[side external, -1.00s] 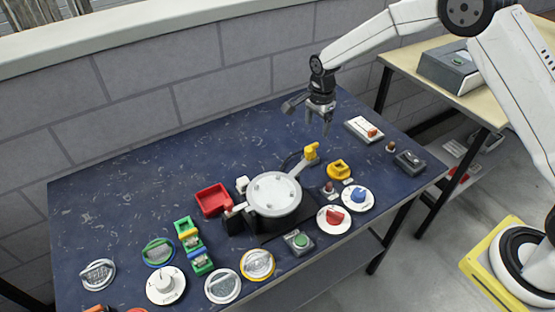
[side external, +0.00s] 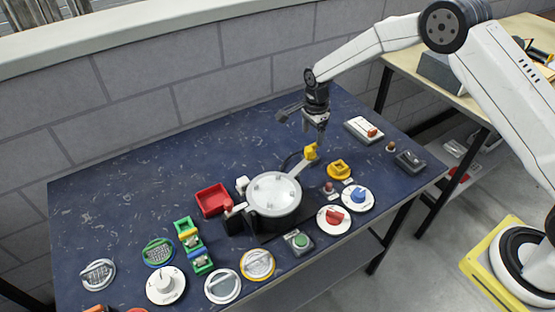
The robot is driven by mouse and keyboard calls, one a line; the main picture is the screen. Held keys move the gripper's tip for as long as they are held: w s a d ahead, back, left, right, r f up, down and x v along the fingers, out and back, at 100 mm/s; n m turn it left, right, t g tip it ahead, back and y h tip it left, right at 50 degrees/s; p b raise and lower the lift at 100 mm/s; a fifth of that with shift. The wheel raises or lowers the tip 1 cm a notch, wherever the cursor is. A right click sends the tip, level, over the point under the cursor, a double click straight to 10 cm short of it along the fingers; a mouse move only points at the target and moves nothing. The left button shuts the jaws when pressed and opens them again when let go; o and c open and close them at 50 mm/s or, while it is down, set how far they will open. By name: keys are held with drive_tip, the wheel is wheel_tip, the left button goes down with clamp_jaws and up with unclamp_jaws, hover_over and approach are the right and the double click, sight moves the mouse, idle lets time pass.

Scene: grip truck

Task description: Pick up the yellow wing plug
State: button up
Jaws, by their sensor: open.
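A yellow piece (side external: 311,152) that looks like the wing plug sits at the far end of the pale handle (side external: 301,165) of a round silver-lidded device (side external: 273,194). My gripper (side external: 319,136) points down just above and slightly right of this yellow piece in the side view. Its fingers are open, and nothing shows between them. The fingertips overlap or nearly overlap the top of the yellow piece in the picture, and I cannot tell if they touch it.
A second yellow piece (side external: 339,169) lies to the right. Red and blue knobs on white discs (side external: 358,197) stand nearby. A red tray (side external: 212,199) and green blocks (side external: 195,245) are left. The back left of the blue table (side external: 150,175) is clear.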

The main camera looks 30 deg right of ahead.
sight(312, 145)
drive_tip(key=shift+s+f, duration=0.15)
drive_tip(key=shift+f, duration=2.4)
clamp_jaws()
